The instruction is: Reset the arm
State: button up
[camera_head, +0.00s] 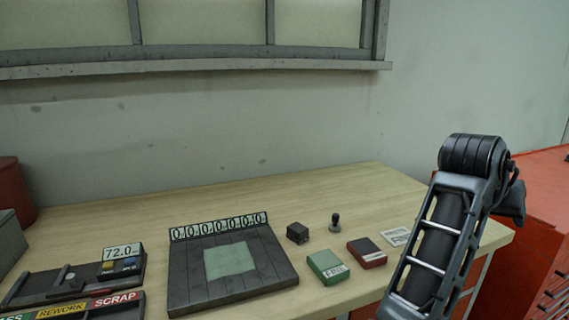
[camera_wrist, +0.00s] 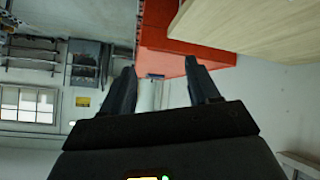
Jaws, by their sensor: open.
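My gripper (camera_wrist: 160,88) shows in the wrist view with its two dark fingers spread apart and nothing between them. Past the fingertips are a red cabinet and the edge of the wooden table. In the head view my arm is raised at the right, in front of the table's right end. The gripper itself cannot be made out there.
The wooden table (camera_head: 370,187) holds a dark slatted plate (camera_head: 190,275) with a counter strip, a green box (camera_head: 327,267), a dark red box (camera_head: 367,252), a black block (camera_head: 298,232) and a small knob (camera_head: 335,222). A red cabinet (camera_head: 540,185) stands right.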

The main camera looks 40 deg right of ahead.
jog(key=w+a+f+n+t+h, duration=0.1)
jog(key=w+a+n+t+h, duration=0.4)
jog(key=n+t, duration=0.45)
jog(key=s+a+f+n+t+y, duration=0.2)
jog(key=a+f+n+t+y, duration=0.15)
jog(key=a+f+n, duration=0.35)
jog(key=s+a+f+n+t+y, duration=0.25)
jog(key=a+f+y, duration=0.25)
jog(key=a, duration=0.4)
jog(key=s+a+f+m+y, duration=0.1)
jog(key=s+a+m+y, duration=0.2)
jog(key=s+a, duration=1.3)
jog(key=y, duration=0.3)
jog(key=shift+s+a+f, duration=0.2)
jog(key=shift+s+a, duration=0.15)
jog(key=shift+a, duration=0.05)
jog(key=shift+t+y, duration=0.25)
